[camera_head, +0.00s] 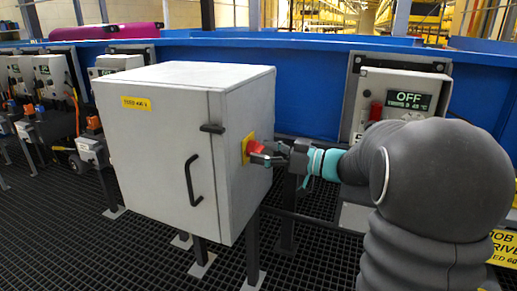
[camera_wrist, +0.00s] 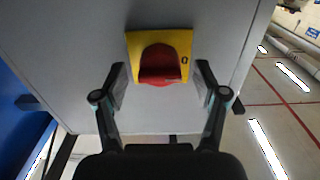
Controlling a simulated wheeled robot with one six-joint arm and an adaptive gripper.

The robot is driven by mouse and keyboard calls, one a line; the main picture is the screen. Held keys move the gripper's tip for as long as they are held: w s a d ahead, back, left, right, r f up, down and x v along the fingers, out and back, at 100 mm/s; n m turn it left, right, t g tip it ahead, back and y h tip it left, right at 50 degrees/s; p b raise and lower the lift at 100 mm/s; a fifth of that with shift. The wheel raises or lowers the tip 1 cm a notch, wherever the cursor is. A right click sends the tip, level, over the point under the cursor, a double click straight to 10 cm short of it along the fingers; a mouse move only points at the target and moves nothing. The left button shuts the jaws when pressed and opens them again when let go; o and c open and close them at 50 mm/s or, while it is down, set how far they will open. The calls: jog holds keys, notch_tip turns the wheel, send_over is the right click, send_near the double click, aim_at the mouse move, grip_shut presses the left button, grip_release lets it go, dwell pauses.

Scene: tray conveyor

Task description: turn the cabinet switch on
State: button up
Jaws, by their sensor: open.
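The cabinet (camera_head: 160,150) is a light grey box on legs, with a closed door and a black handle. Its switch (camera_head: 254,147) is a red knob on a yellow plate on the right side wall. In the wrist view the red knob (camera_wrist: 160,64) sits on the yellow plate (camera_wrist: 183,40), with a dark mark at the plate's right. My gripper (camera_head: 272,155) is at the switch in the head view. In the wrist view my gripper (camera_wrist: 161,85) is open, one finger each side of the knob, with gaps showing. Whether the fingertips reach past the knob's face is unclear.
A panel (camera_head: 408,100) behind my arm has a display reading OFF and a red part. A blue conveyor wall (camera_head: 300,75) runs behind the cabinet. Other control boxes (camera_head: 50,75) stand at the left. The floor is dark grating (camera_head: 130,250).

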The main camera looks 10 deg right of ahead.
jog(key=shift+x, duration=0.8)
jog(key=shift+c, duration=0.3)
jog(key=c, duration=1.1)
